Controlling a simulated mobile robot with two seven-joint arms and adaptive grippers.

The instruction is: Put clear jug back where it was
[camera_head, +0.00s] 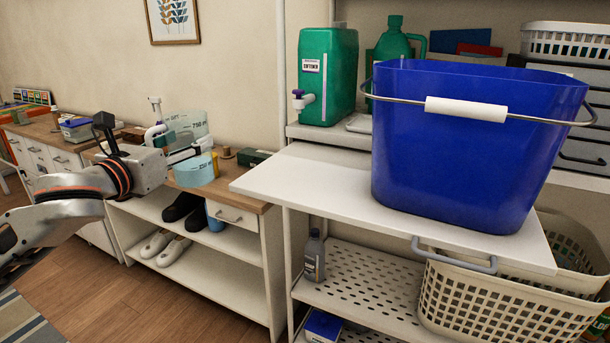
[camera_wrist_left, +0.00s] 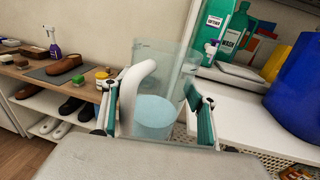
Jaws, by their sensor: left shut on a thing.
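The clear jug (camera_head: 188,127) has dark volume marks, a white handle and light-blue contents in its lower part. My left gripper (camera_head: 178,150) is shut on it and holds it upright, in front of the wooden-topped shoe bench as seen in the head view. In the left wrist view, the jug (camera_wrist_left: 165,75) stands between the two fingers of the gripper (camera_wrist_left: 158,112), with its white handle (camera_wrist_left: 131,92) on the left. Whether its base touches anything is not clear. My right gripper is not in view.
A white pull-out shelf (camera_head: 300,178) carries a large blue bucket (camera_head: 465,150). Its left part is bare. Green jugs (camera_head: 327,78) stand behind it. A cream basket (camera_head: 490,300) and a grey bottle (camera_head: 314,258) are below. The shoe bench (camera_head: 250,200) stands left of the shelving.

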